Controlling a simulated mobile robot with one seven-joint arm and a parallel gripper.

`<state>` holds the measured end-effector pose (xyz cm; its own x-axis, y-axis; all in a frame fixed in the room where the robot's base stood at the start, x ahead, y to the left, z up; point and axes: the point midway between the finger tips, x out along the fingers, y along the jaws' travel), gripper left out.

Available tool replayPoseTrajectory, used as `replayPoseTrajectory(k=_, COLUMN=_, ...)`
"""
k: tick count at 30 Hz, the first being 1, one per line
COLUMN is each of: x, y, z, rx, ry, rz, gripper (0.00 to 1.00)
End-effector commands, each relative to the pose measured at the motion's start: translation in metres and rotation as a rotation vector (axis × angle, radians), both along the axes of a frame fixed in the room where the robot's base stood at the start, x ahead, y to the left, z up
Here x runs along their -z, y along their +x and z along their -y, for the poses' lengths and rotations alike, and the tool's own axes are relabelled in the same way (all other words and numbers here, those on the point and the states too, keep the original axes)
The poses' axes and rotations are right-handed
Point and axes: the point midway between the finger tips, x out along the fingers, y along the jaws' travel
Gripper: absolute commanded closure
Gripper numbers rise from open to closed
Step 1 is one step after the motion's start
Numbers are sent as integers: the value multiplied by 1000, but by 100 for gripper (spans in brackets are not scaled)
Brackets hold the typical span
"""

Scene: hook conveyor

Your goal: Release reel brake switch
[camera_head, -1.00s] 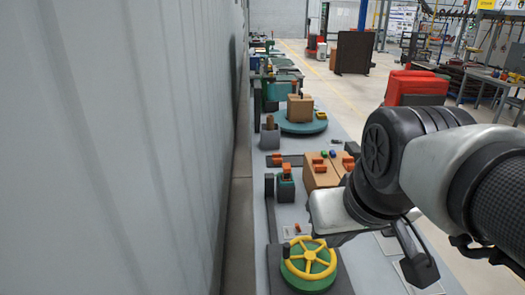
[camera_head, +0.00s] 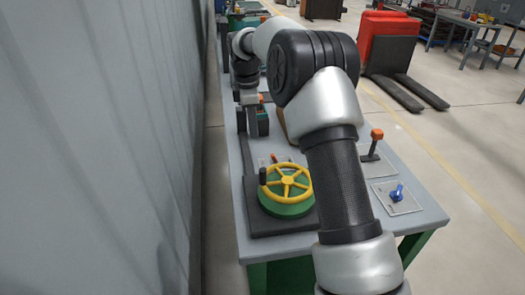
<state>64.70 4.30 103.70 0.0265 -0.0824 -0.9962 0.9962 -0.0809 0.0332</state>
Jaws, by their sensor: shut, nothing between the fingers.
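My arm reaches over the bench, and its wrist points down at the far left. The dark end there is my gripper (camera_head: 249,100), small and partly merged with dark parts behind it; its fingers look shut and empty. Close beside it is a dark green box (camera_head: 262,123) with an orange piece (camera_head: 264,98) on top. I cannot tell whether they touch. No readable label shows which control is the reel brake switch. A small orange lever (camera_head: 275,157) stands behind the yellow handwheel (camera_head: 289,181). An orange-topped lever (camera_head: 374,146) and a blue switch (camera_head: 397,192) sit on plates at right.
The grey bench (camera_head: 415,216) runs along a grey wall (camera_head: 95,150) with a narrow gap. A dark upright post (camera_head: 246,152) stands near the handwheel. My arm hides much of the bench middle, including most of a cardboard box. A red pallet truck (camera_head: 388,45) stands beyond.

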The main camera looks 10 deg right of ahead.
Motion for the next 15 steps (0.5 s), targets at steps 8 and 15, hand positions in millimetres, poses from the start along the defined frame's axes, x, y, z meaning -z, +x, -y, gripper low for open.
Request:
replayPoseTrajectory(k=8, x=35, y=13, z=-2, rx=-84, ry=-1, rz=-36, gripper=100)
replayPoseTrajectory(k=15, x=35, y=13, z=-2, rx=-82, ry=-1, rz=-35, gripper=100)
